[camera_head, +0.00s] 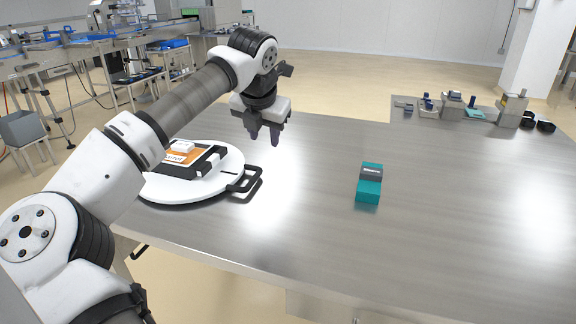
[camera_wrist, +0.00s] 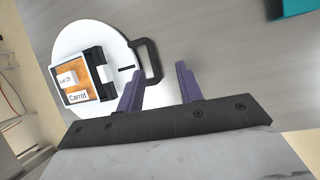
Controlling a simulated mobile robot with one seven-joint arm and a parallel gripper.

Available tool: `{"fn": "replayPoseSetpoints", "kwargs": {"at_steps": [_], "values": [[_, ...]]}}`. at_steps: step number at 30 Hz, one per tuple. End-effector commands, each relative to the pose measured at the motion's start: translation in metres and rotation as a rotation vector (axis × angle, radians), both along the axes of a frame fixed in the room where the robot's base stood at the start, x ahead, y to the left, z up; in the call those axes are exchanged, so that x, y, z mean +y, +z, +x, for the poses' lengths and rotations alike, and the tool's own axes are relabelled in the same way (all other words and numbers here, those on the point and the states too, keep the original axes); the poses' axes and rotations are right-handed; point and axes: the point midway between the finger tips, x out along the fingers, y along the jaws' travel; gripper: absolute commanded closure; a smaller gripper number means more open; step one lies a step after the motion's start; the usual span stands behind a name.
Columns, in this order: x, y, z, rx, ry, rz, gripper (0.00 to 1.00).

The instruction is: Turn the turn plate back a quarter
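The turn plate (camera_head: 226,165) is a round white disc at the left of the steel table, partly hidden behind my arm in the head view. It also shows in the wrist view (camera_wrist: 100,37). A black loop handle (camera_head: 245,180) sticks out from its rim on the right, near a short black mark. On the plate sits a black tray (camera_head: 211,161) with orange contents, labelled "Carrot" in the wrist view (camera_wrist: 101,79). My gripper (camera_head: 264,137) is above the table, up and to the right of the handle. Its purple fingers (camera_wrist: 158,82) are apart with nothing between them.
A teal box (camera_head: 369,188) with a dark top part lies on the table, right of the plate. Several small grey and blue items (camera_head: 452,105) stand at the back right. Other benches stand behind at the left.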

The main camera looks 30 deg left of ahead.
Motion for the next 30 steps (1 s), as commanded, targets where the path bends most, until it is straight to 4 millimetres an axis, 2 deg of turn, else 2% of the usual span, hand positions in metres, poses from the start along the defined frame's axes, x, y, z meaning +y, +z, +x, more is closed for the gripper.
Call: {"fn": "replayPoseSetpoints", "kwargs": {"at_steps": [2,5,11,21,25,30], "values": [[0.017,-0.002,-0.011,0.034,0.046,0.032,0.64],[0.023,-0.008,-0.012,0.046,0.059,0.04,0.64],[0.029,-0.037,0.0,0.044,0.053,0.035,0.64],[0.047,-0.1,0.023,0.042,0.052,0.034,0.64],[0.052,-0.116,0.029,0.041,0.051,0.035,0.64],[0.055,-0.126,0.033,0.041,0.051,0.036,0.64]]}}
